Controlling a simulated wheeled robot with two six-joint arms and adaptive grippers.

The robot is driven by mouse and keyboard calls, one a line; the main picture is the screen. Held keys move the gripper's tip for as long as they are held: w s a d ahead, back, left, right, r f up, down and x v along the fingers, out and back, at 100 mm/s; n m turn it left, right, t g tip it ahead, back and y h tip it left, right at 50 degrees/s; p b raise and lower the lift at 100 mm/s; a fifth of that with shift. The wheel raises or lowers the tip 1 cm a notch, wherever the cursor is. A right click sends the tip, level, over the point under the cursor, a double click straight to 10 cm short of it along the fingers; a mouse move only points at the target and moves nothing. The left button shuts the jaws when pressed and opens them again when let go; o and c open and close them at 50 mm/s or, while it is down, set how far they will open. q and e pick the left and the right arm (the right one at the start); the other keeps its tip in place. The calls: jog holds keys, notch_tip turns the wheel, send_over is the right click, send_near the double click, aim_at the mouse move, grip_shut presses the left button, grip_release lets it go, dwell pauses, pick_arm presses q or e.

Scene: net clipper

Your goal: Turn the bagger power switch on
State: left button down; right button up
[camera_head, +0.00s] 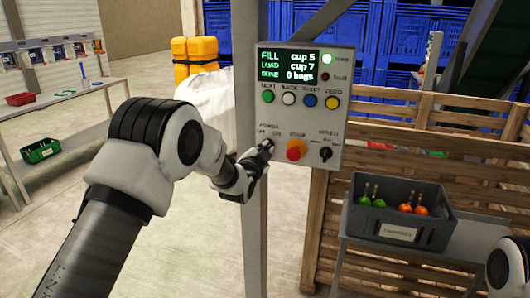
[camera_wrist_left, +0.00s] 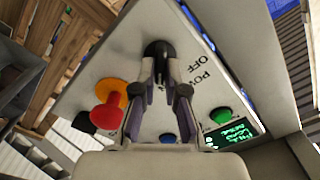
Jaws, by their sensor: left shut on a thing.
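The grey bagger control box (camera_head: 291,110) stands on a post. Its power switch, a black knob (camera_wrist_left: 158,50), sits at the lower left of the panel under the POWER, OFF and ON labels. My left gripper (camera_head: 266,148) is at this knob, its fingers closed around it; the left wrist view shows the two fingertips (camera_wrist_left: 160,90) on either side. The fingers partly hide the knob, so its exact angle is hard to tell. The power lamp (camera_head: 326,59) glows bright green. The display (camera_head: 287,64) is lit and reads FILL cup 5, LOAD cup 7, 0 bags.
A red stop button (camera_head: 296,150) on an orange base is close right of the gripper, with a black speed knob (camera_head: 326,153) beyond. Coloured buttons run above. A grey crate (camera_head: 446,232) with several green and orange items and a wooden fence (camera_head: 375,265) stand right.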

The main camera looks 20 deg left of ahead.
pick_arm(q)
jog(key=shift+r, duration=0.2)
jog(key=c, duration=1.2)
grip_release()
jog(key=shift+d+f, duration=0.1)
jog(key=s, duration=1.2)
jog(key=shift+a, duration=0.2)
